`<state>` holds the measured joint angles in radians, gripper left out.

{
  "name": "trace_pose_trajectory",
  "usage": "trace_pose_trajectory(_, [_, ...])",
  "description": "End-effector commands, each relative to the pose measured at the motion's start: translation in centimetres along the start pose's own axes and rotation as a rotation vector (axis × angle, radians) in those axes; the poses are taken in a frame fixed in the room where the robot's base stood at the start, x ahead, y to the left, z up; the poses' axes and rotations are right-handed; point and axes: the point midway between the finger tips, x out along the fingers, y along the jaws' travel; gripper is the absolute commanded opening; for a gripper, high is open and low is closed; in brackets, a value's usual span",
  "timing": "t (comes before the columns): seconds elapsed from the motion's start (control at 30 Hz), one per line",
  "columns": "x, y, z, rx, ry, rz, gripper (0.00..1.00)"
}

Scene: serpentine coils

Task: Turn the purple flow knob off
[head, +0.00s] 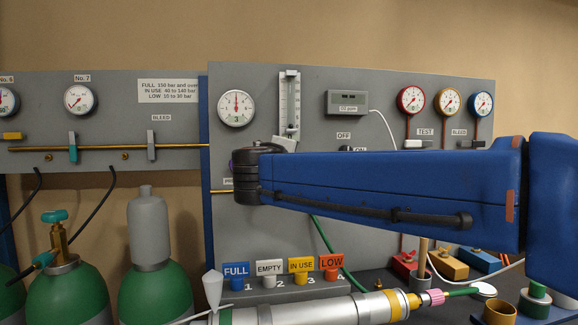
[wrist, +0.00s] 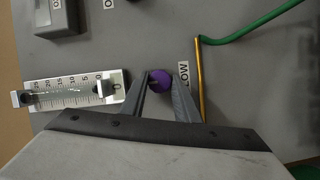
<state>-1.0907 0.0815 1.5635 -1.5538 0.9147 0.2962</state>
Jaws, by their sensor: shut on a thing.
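The purple flow knob (wrist: 160,78) sits on the grey panel in the wrist view, beside a partly covered label ending in "LOW". My gripper (wrist: 161,80) is shut on the knob, with one finger on each side of it. In the head view my blue arm reaches across the panel and hides most of the knob. Only a small purple sliver (head: 231,165) shows at the left of my wrist. The knob's pointer mark is too small to read.
A flow tube with a scale (wrist: 75,90) is mounted left of the knob in the wrist view. A brass pipe (wrist: 198,80) and a green hose (wrist: 250,30) run to the right. Gauges (head: 236,108) and coloured tags (head: 236,270) surround the arm in the head view.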

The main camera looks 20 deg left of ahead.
Motion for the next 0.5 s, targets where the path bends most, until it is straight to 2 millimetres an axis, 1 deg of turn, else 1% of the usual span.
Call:
trace_pose_trajectory(0.4, [0.01,-0.16,0.02,-0.006,-0.001,0.000,0.06])
trace_pose_trajectory(0.43, [0.01,-0.16,0.02,-0.006,-0.001,0.000,0.36])
trace_pose_trajectory(0.47, [0.01,-0.15,0.02,-0.006,-0.001,0.000,0.43])
trace_pose_trajectory(0.5, [0.01,-0.14,0.01,-0.006,-0.001,0.000,0.47])
